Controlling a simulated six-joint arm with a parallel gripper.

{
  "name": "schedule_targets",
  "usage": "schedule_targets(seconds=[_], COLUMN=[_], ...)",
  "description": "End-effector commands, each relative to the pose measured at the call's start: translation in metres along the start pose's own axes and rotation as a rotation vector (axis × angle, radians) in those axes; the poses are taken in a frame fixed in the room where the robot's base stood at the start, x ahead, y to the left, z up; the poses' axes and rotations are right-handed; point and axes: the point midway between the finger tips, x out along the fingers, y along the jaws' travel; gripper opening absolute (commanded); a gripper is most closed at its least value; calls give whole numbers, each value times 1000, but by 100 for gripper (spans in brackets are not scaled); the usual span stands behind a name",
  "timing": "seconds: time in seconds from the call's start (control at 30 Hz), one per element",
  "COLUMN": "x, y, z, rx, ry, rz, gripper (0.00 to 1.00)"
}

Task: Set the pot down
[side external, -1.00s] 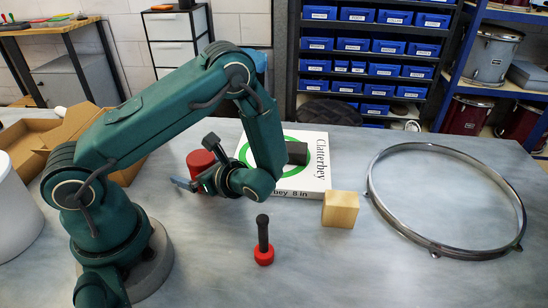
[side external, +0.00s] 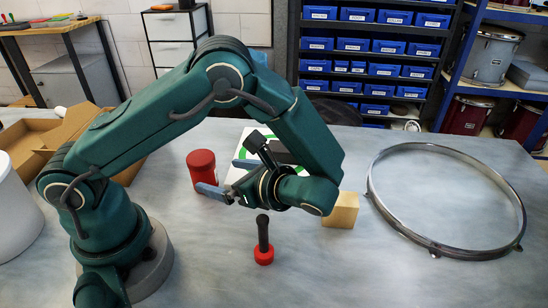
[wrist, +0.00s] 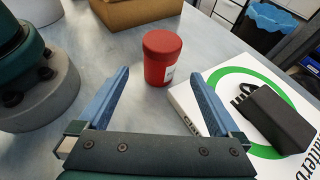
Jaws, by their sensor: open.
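The red pot (side external: 201,170), a cylinder with a lid, stands upright on the grey bench in the side external view.
A white box (wrist: 225,75) with a green ring lies right of the pot, bearing a black block (wrist: 275,120). A red-based tool (side external: 263,240), a wooden block (side external: 342,210) and a metal hoop (side external: 372,190) are further right. An open cardboard box (side external: 80,135) lies left.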

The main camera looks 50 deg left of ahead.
Motion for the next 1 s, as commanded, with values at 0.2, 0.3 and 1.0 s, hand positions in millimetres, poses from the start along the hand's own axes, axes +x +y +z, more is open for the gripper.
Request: schedule_targets(seconds=[0.2, 0.3, 1.0], x=[-7, -13, -74], y=[8, 16, 61], z=[14, 25, 73], rx=[-128, -249, -1199], ry=[151, 284, 1165], rz=[65, 122, 455], gripper=[99, 99, 99])
